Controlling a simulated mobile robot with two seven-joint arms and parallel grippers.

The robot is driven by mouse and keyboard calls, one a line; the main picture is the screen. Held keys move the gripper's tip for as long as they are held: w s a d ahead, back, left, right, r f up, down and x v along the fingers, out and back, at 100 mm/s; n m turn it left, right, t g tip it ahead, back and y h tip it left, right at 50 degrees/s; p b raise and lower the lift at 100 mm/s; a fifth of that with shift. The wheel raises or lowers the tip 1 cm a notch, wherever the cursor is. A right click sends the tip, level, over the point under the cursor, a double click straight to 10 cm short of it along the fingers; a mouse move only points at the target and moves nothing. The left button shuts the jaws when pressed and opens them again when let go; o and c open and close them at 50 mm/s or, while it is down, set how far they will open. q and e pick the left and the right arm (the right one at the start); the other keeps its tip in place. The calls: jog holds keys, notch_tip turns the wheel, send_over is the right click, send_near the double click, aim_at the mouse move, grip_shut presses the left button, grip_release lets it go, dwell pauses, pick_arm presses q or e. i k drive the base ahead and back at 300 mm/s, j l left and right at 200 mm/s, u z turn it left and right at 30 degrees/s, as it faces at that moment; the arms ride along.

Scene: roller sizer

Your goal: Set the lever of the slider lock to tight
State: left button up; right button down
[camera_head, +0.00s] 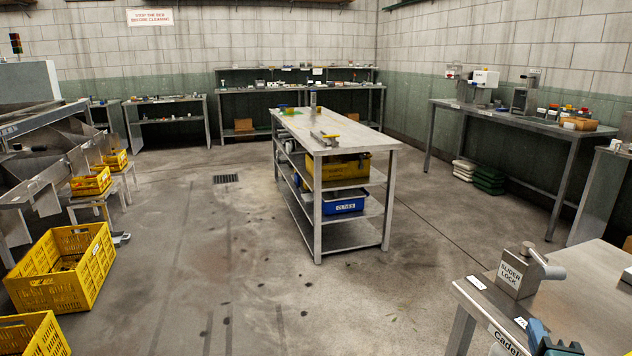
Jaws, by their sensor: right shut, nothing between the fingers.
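The slider lock (515,276) is a grey metal block labelled "SLIDER LOCK" on the near right table. Its lever (545,265) is on top of the block and points to the right, ending in a thick grey grip. Small white labels lie on the tabletop beside the block, one at its left (477,283) and one in front (521,322); I cannot read them fully. My right gripper (556,342) shows at the bottom edge, blue and dark, shut and empty. It is in front of the lock and apart from the lever; its lower part is cut off. My left gripper is not in view.
The near right table (590,275) has free metal top around the lock. A central workbench (375,142) holds a yellow crate (340,168) and a blue crate (346,202) on its shelves. Yellow crates (62,270) stand at the left. The floor between is open.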

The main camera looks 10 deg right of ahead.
aim_at(546, 271)
jog(key=k+j, duration=0.25)
jog(key=k, duration=0.15)
jog(key=k+j, duration=0.3)
jog(key=k, duration=0.1)
